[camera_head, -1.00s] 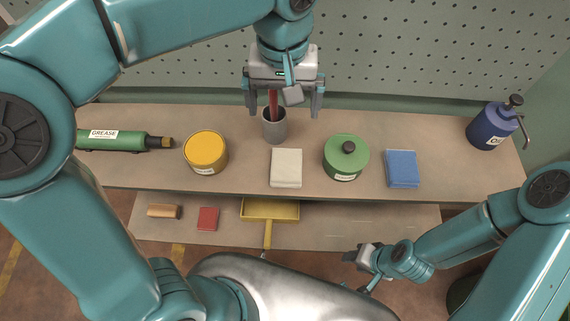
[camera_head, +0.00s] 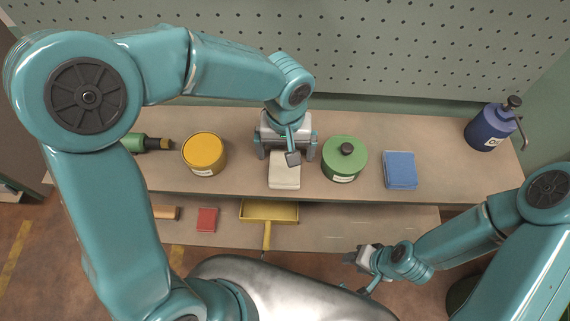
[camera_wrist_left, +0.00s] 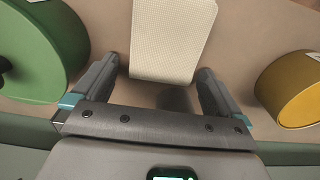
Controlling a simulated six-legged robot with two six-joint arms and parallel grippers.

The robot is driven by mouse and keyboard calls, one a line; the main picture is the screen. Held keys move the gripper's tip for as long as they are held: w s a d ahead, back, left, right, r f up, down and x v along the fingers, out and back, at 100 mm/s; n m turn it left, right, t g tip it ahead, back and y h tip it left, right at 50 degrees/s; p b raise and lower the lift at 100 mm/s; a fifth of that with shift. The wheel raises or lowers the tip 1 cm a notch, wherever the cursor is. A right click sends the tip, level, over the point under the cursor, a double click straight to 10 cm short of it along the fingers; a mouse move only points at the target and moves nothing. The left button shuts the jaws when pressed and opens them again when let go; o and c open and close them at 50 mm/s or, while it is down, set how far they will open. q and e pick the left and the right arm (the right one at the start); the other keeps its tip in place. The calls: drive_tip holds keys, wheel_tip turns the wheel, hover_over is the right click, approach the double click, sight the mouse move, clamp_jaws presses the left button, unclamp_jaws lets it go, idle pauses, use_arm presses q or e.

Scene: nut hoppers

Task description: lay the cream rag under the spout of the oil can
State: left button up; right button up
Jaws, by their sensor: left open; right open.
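The cream rag (camera_head: 284,177) lies folded flat on the upper shelf, between the yellow tin and the green pot. It also shows in the left wrist view (camera_wrist_left: 170,38), reaching in between the fingers. My left gripper (camera_head: 286,156) is open and points down over the rag's back edge; its fingers (camera_wrist_left: 160,85) stand on either side of the rag, apart from it. The blue oil can (camera_head: 488,130) stands at the right end of the shelf, its spout (camera_head: 523,130) pointing right and down. My right gripper (camera_head: 356,265) is open and empty, low in front of the shelves.
The yellow tin (camera_head: 204,152) and green pot (camera_head: 344,160) flank the rag closely. A blue folded cloth (camera_head: 400,169) lies between pot and oil can. A green grease tube (camera_head: 148,144) is at the left. The lower shelf holds a yellow dustpan (camera_head: 268,212) and a red block (camera_head: 207,219).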

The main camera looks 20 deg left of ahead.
use_arm(q)
drive_tip(key=shift+s, duration=0.1)
drive_tip(key=c, duration=1.2)
